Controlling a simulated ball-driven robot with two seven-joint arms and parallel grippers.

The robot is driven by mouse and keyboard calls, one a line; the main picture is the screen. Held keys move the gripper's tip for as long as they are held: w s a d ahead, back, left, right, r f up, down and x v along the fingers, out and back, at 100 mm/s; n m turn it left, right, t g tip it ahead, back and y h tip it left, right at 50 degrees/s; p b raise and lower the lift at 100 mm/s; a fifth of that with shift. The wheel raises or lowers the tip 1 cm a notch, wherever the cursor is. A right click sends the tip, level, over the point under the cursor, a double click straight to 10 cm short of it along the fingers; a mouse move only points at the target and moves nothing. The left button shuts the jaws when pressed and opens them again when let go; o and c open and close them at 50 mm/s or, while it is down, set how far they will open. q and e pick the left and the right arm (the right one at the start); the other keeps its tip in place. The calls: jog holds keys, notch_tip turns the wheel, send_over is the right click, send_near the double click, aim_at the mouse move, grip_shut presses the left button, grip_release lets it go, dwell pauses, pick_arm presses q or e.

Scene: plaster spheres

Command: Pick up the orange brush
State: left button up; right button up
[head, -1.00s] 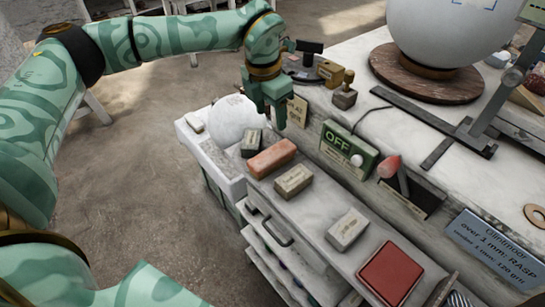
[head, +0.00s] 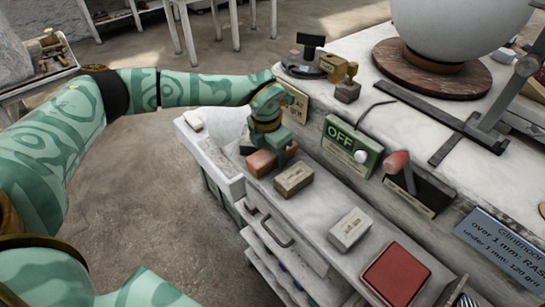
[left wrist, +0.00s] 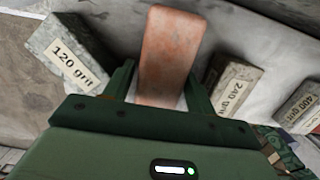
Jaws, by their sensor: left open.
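The orange brush (head: 260,162) appears as a plain orange-brown block lying on the grey bench ledge, partly covered by my left gripper in the head view; no bristles can be made out. My left gripper (head: 272,152) is low over it, pointing down. In the left wrist view the orange block (left wrist: 170,45) lies lengthwise between the two green fingers of my left gripper (left wrist: 160,88). The fingers are open, one on each side of the block, and I cannot tell whether either touches it. My right gripper is not in view.
A 120 grit block (left wrist: 65,55) and a 240 grit block (left wrist: 234,85) flank the orange block closely. A pale block (head: 349,229) and red pad (head: 396,273) lie farther along the ledge. The green OFF box (head: 350,143) and a red-tipped tool (head: 397,162) stand behind.

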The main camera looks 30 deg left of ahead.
pick_arm(q)
jog(key=c, duration=0.8)
jog(key=shift+r, duration=0.1)
jog(key=shift+r, duration=0.2)
jog(key=r, duration=0.2)
jog(key=r+p, duration=0.1)
jog(key=shift+s+d+r, duration=0.15)
jog(key=shift+s+r, duration=0.05)
jog(key=shift+r, duration=0.15)
jog(key=s+d+r, duration=0.2)
jog(key=s+r, duration=0.1)
jog(key=s, duration=0.1)
jog(key=s+d+r+p, duration=0.1)
jog(key=s+d+r, duration=0.1)
jog(key=s+r, duration=0.1)
jog(key=s+d+r+p, duration=0.1)
jog(key=s+d+r, duration=0.1)
jog(key=s, duration=0.3)
jog(key=shift+s+r, duration=0.1)
jog(key=shift+r, duration=0.35)
jog(key=o, duration=0.5)
jog(key=shift+a, duration=0.1)
jog(key=c, duration=0.3)
